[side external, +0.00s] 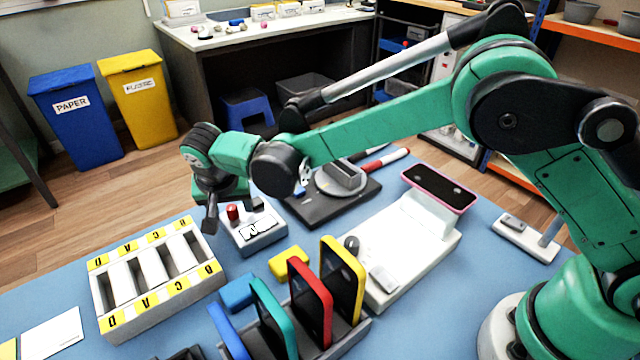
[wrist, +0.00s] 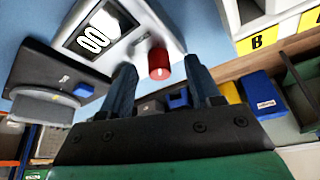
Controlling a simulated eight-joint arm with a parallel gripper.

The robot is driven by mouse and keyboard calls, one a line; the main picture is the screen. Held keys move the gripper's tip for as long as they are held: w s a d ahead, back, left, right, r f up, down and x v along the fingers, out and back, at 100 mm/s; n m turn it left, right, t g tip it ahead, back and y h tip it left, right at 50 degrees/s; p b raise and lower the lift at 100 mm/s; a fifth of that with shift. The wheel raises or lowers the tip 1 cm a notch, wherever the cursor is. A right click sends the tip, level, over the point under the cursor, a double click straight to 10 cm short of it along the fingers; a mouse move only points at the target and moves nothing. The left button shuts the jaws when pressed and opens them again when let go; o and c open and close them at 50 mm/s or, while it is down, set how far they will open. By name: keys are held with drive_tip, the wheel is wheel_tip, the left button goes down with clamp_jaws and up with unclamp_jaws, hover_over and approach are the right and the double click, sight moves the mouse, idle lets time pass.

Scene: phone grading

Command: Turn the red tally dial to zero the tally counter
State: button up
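The red tally dial (side external: 233,212) stands upright on top of the grey tally counter box (side external: 262,240). The dial also shows in the wrist view (wrist: 159,64), between my fingertips. The counter's display (wrist: 95,38) shows white digits that look like zeros. My gripper (side external: 232,208) is open above the counter, with one finger on each side of the dial. In the wrist view there is a gap between each finger and the dial, so the fingers do not grip it.
A white sorting tray with yellow letter labels (side external: 108,318) stands left of the counter. A rack of coloured phones (side external: 312,300) stands in front. A black round-plate device (side external: 312,208) lies behind right. A phone on a white stand (side external: 438,188) is at right.

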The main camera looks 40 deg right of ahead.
sight(250, 218)
drive_tip(key=n+y, duration=0.1)
drive_tip(key=n, duration=0.3)
drive_tip(key=shift+d+n+t+y, duration=0.15)
drive_tip(key=shift+n+t+y, duration=0.15)
drive_tip(key=shift+y, duration=0.1)
drive_tip(key=n+y, duration=0.1)
drive_tip(key=n, duration=0.2)
drive_tip(key=shift+n, duration=0.4)
drive_tip(key=n+g+y, duration=0.1)
drive_tip(key=n+y, duration=0.1)
drive_tip(key=n, duration=0.2)
drive_tip(key=shift+d+n, duration=0.15)
drive_tip(key=shift+n, duration=0.25)
drive_tip(key=shift+r+n+y, duration=0.3)
drive_tip(key=shift+r+n, duration=0.05)
drive_tip(key=shift+n, duration=0.15)
drive_tip(key=v, duration=0.5)
drive_tip(key=shift+d+r, duration=0.15)
drive_tip(key=shift+r, duration=0.1)
drive_tip(key=s+d+r+m+t+h, duration=0.1)
drive_tip(key=s+d+r+m, duration=0.1)
drive_tip(key=s+d+m, duration=0.2)
drive_tip(key=s+d+r+m+t+h, duration=0.2)
drive_tip(key=s+d+m, duration=0.3)
drive_tip(key=s+d, duration=0.6)
drive_tip(key=shift+s+d+r, duration=0.3)
drive_tip(key=shift+d+r, duration=0.05)
drive_tip(key=shift+d, duration=0.5)
